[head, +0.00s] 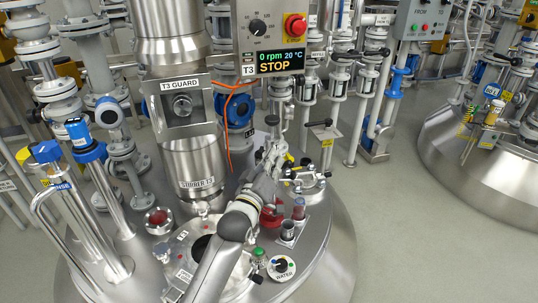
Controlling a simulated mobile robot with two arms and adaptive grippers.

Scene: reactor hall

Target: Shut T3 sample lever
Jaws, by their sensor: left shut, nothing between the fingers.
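The T3 vessel top (325,225) is a round steel lid full of fittings, below a panel marked T3. My left arm reaches across it from the bottom. My left gripper (277,157) is shut and empty, over the far right part of the lid, close to small fittings with a yellow part (290,158). I cannot tell whether it touches them. A post with a black handle (320,123) and a yellow tag stands just behind and to the right. No sample label is readable, so I cannot tell which part is the sample lever. My right gripper is out of view.
The control panel (270,35) reads 0 rpm, 20 °C, STOP, with a red emergency button (295,25). The stirrer column (193,165) and orange cable (229,130) stand left of the gripper. Red fittings (298,208) are nearby. Floor (385,210) is clear at right.

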